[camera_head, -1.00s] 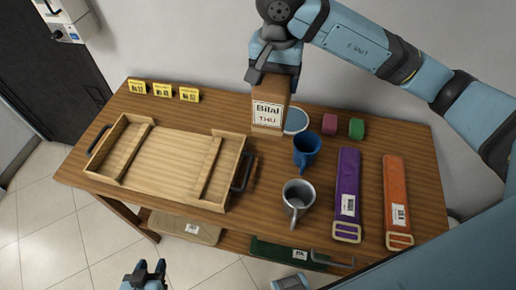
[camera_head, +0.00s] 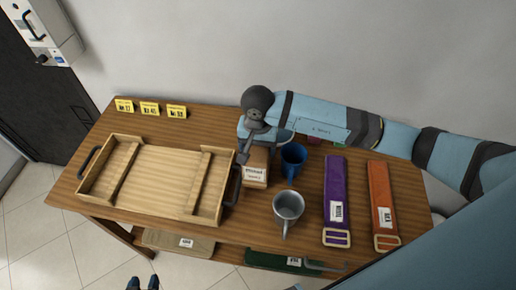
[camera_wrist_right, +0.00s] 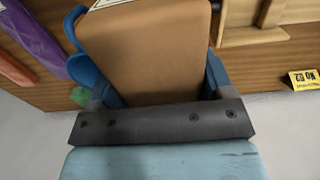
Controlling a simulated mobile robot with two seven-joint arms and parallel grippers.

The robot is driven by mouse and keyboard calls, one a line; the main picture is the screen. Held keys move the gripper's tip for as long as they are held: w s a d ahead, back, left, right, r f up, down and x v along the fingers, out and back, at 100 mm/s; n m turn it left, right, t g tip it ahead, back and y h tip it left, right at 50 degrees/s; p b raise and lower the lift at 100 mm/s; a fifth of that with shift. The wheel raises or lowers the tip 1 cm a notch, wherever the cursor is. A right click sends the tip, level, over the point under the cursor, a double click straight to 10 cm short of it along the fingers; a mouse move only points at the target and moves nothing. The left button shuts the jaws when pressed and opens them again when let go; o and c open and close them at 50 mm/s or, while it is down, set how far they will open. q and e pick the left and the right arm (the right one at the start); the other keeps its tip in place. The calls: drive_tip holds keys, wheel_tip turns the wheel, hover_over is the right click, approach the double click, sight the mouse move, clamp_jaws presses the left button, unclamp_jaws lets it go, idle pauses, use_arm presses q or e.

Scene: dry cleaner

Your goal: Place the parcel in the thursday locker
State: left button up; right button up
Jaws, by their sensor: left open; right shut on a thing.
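The parcel (camera_head: 255,172) is a brown box with a white label, between the wooden tray and the blue mug. My right gripper (camera_head: 258,143) is shut on it from above; in the right wrist view, the fingers flank the brown parcel (camera_wrist_right: 150,52). I cannot tell whether the parcel touches the table. My left gripper (camera_head: 143,284) is open and empty at the bottom edge, in front of the table and mostly cut off. No locker marked Thursday can be made out.
The wooden tray (camera_head: 160,146) fills the table's left half. A blue mug (camera_head: 293,160), a grey mug (camera_head: 288,207), a purple strap (camera_head: 335,190) and an orange strap (camera_head: 382,200) lie to the right. Yellow number cards (camera_head: 150,108) stand behind. A white wall unit (camera_head: 48,28) is at upper left.

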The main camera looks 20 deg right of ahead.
drive_tip(key=shift+f, duration=0.95)
drive_tip(key=shift+f, duration=0.2)
drive_tip(key=o, duration=1.6)
drive_tip(key=shift+o, duration=0.2)
drive_tip(key=shift+r, duration=0.1)
